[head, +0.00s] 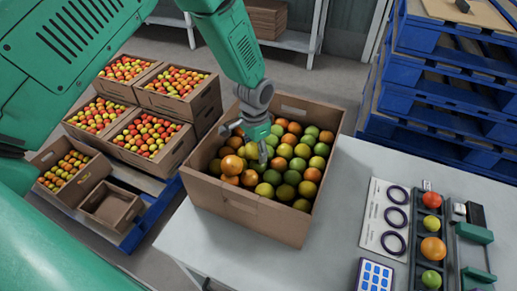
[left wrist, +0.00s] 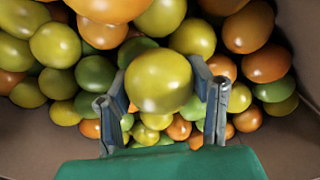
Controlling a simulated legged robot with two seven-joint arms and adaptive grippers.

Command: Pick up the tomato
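A cardboard box (head: 239,205) full of green, yellow and orange tomatoes stands on the table. My left gripper (head: 246,146) reaches down into it among the tomatoes. In the left wrist view, the two spread fingers (left wrist: 160,88) stand on either side of a yellow-green tomato (left wrist: 158,80). The fingers look open around it; whether either one touches it is hard to tell. Other tomatoes lie close around and beneath it. In the head view, the gripper partly hides this tomato. My right gripper is not in view.
On the table at the right are a card with rings (head: 384,220), a dark tray (head: 430,251) with several tomatoes and a blue-keyed pad (head: 374,276). Crates of tomatoes (head: 166,156) stand at the left. Blue pallets (head: 440,80) are stacked behind. The box walls surround my left gripper.

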